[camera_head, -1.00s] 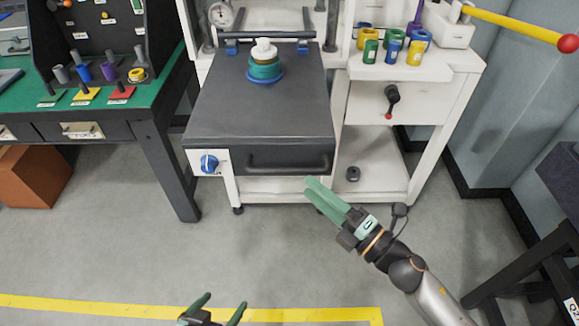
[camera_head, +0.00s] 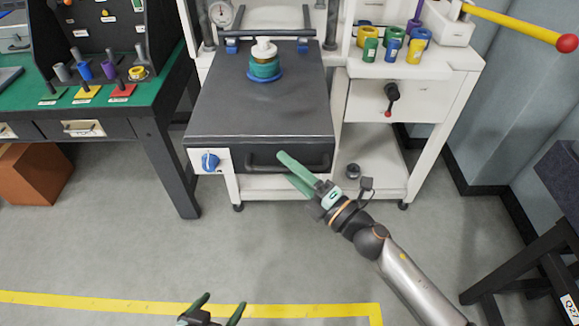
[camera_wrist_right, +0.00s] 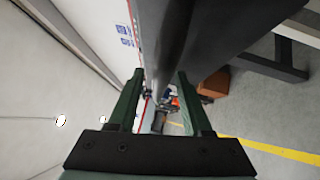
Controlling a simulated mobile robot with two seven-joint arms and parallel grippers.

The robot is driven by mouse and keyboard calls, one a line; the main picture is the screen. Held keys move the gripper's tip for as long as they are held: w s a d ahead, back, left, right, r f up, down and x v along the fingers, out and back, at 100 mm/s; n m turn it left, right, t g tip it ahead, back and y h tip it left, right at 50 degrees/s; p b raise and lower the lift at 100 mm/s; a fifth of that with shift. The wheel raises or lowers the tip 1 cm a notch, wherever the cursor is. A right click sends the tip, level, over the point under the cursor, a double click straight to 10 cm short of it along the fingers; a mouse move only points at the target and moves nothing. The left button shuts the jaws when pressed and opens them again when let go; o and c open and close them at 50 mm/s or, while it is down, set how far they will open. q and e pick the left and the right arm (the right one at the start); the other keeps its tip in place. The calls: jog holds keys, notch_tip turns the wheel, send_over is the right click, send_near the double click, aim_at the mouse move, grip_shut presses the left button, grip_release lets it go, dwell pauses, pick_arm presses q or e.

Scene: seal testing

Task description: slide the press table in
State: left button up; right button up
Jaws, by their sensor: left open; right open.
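The press table (camera_head: 230,112) is a dark grey sliding plate that sticks out toward me from the white press frame. A dark bar handle (camera_head: 315,166) runs along its front face. A stack of blue, teal and white parts (camera_head: 264,66) stands near its back. In the right wrist view a dark bar (camera_wrist_right: 172,50), seemingly the handle, passes between the fingers; contact cannot be told. My left gripper (camera_head: 225,301) is open and empty, low over the floor.
A blue knob (camera_head: 210,161) is on the white front left of the handle. A green-topped workbench (camera_head: 165,95) stands on the left. A white side shelf with coloured cups (camera_head: 414,50) and a dark lever (camera_head: 391,98) is on the right. The floor in front is clear.

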grip_shut()
dwell(1.3)
